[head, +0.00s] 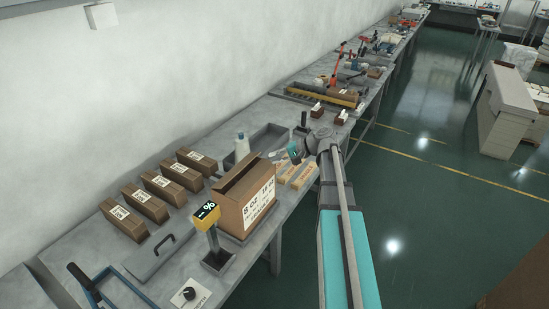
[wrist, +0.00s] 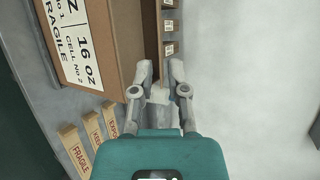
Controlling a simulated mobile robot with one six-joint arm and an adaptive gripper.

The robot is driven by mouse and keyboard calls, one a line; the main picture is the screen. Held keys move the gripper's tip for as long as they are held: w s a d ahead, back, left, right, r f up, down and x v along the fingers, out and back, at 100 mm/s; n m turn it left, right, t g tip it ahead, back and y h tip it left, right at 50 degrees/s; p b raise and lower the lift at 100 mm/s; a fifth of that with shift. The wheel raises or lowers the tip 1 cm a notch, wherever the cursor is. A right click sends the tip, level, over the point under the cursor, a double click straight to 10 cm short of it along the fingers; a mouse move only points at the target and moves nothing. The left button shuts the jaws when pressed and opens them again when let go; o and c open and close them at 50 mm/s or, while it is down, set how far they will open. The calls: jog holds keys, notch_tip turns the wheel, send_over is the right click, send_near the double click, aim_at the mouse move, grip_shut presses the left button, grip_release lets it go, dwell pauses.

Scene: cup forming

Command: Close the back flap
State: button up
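The brown cardboard box (head: 228,208) stands on the grey bench, with a white printed label on its right side. Its top looks at least partly open, with a flap edge (head: 232,172) raised along the far left side; which flap is the back one is unclear. My gripper (head: 296,150) is in the air to the right of and beyond the box. In the wrist view the box (wrist: 110,48) fills the upper left. My gripper (wrist: 160,70) has its fingers apart, nothing clearly between them. The left finger overlaps the box's edge in view; I cannot tell whether it touches.
Several small labelled cartons (head: 143,203) line the wall. A white bottle (head: 242,147) stands behind the box. Labelled wooden strips (head: 297,172) lie to its right. A yellow display on a post (head: 206,214) stands in front. Tools and trays crowd the bench farther back.

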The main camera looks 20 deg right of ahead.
jog(key=shift+a, duration=0.1)
grip_shut()
jog(key=s+a+f+n+g+h, duration=0.3)
jog(key=s+a+f+n+h, duration=0.1)
jog(key=s+a, duration=0.3)
jog(key=s+a+f+n+g+h, duration=0.3)
jog(key=s+a+f+h, duration=0.3)
jog(key=s, duration=0.5)
jog(key=shift+s+a+f+n+h, duration=0.2)
jog(key=shift+a+n+h, duration=0.4)
jog(key=shift+a, duration=0.4)
jog(key=shift+w, duration=0.1)
